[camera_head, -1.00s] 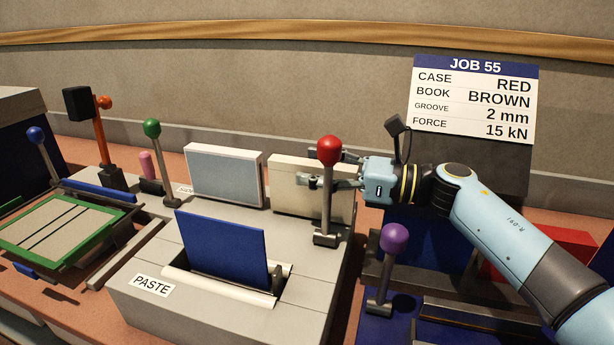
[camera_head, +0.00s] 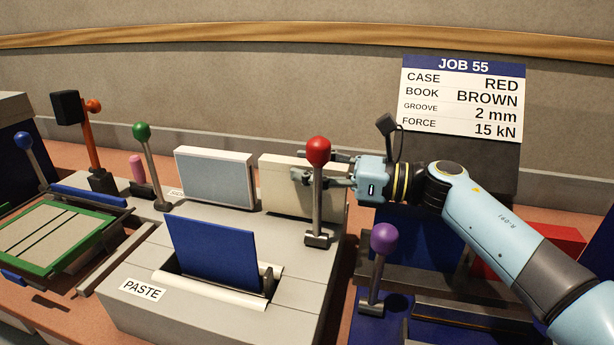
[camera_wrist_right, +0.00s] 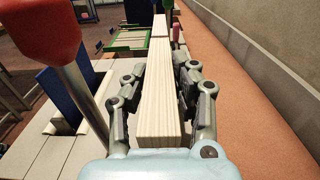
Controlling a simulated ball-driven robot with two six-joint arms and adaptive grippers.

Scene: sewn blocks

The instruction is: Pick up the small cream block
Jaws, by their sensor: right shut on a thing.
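The small cream block (camera_head: 275,186) stands upright as a slab at the back right of the grey paste unit, beside a similar block with a light blue face. My right gripper (camera_head: 308,166) reaches in from the right and is shut on the cream block, one finger on each side. In the right wrist view the block (camera_wrist_right: 160,105) runs lengthwise between the fingers, its layered edge showing. I cannot tell whether its bottom still touches the unit. In the head view the red-knobbed lever hides part of the block and fingers. My left gripper is not in view.
The red-knobbed lever (camera_head: 318,152) stands close in front of the gripper. The blue-grey block (camera_head: 213,178) stands left of the cream one. A blue panel (camera_head: 212,252) rises from the paste slot. A purple-knobbed lever (camera_head: 384,238) stands below my arm. The wall runs behind.

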